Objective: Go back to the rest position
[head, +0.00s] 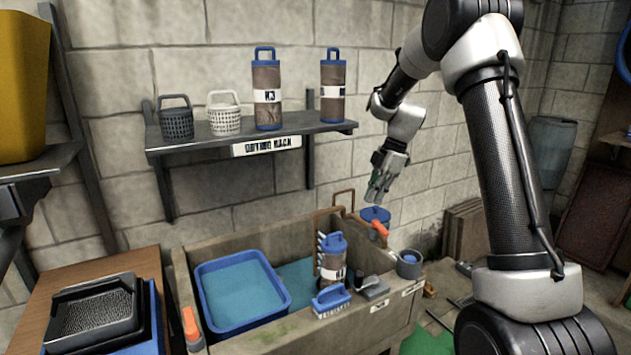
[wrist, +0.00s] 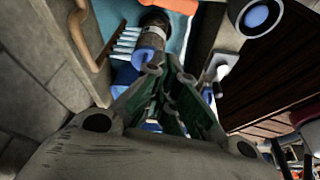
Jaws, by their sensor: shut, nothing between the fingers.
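My gripper (head: 379,190) hangs from my arm in the air at the right of the head view, above the right end of the sink trough (head: 300,335). It points down and its fingers are together with nothing between them. In the wrist view the closed fingers (wrist: 160,75) show from behind, with green inner sides. Below the gripper stand a blue-lidded container (head: 375,214) and a tool with an orange handle (head: 379,228). The gripper appears apart from both.
A shelf (head: 330,128) holds two baskets and two blue-capped canisters. The trough holds a blue tub (head: 240,310), a brown canister (head: 333,260) and a blue brush (head: 331,300). A grey cup (head: 409,264) sits at its right end. Open air surrounds the gripper before the wall.

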